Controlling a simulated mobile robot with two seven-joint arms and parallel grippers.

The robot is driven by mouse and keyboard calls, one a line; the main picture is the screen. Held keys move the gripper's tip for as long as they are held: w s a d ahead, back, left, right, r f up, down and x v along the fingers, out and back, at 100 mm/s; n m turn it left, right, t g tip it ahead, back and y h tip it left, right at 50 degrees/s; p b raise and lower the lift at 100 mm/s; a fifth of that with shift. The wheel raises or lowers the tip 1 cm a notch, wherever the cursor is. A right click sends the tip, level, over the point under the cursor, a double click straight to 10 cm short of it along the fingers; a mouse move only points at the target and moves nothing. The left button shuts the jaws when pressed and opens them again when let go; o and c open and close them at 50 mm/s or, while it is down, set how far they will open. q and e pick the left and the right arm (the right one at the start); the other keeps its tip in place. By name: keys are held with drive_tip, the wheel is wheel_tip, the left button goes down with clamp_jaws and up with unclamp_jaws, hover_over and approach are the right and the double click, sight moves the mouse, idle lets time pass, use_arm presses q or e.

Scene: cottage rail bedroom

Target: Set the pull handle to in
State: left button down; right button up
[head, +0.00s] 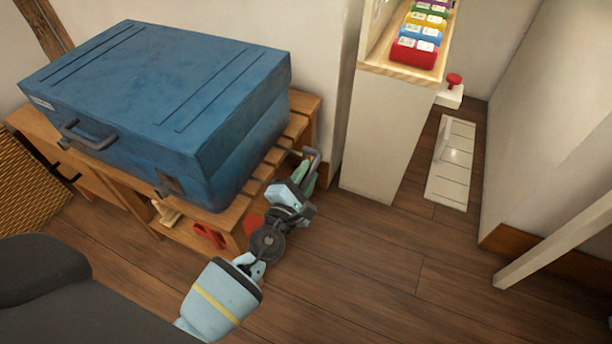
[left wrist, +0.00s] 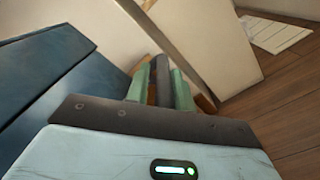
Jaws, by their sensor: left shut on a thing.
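A grey pull handle (head: 315,155) sticks out past the right end of a blue suitcase (head: 160,85), low over the slatted bench. A thin rod runs from it back toward the case. My left gripper (head: 306,172) has its green fingers closed on the handle. In the left wrist view the dark bar of the pull handle (left wrist: 161,80) stands between the two green fingertips of my left gripper (left wrist: 160,88). The fingers and wrist hide part of the handle. My right gripper is not in view.
The suitcase lies on a wooden slatted bench (head: 303,103) with red items beneath. A white partition (head: 375,135) stands close to the right of the handle. Beyond it are a shelf of coloured boxes (head: 415,52) and a pale floor panel (head: 452,175). The wooden floor in front is clear.

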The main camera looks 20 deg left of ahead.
use_arm(q)
drive_tip(key=shift+s+a+f, duration=0.1)
drive_tip(key=shift+a+f, duration=0.15)
drive_tip(key=shift+a, duration=0.85)
drive_tip(key=shift+a+f, duration=0.25)
drive_tip(key=shift+a, duration=0.8)
drive_tip(key=c, duration=1.4)
unclamp_jaws()
drive_tip(key=shift+o, duration=0.2)
drive_tip(key=shift+r, duration=0.25)
drive_tip(key=s+p, duration=0.1)
drive_tip(key=s, duration=0.6)
drive_tip(key=shift+s+a, duration=0.15)
drive_tip(key=shift+s, duration=0.15)
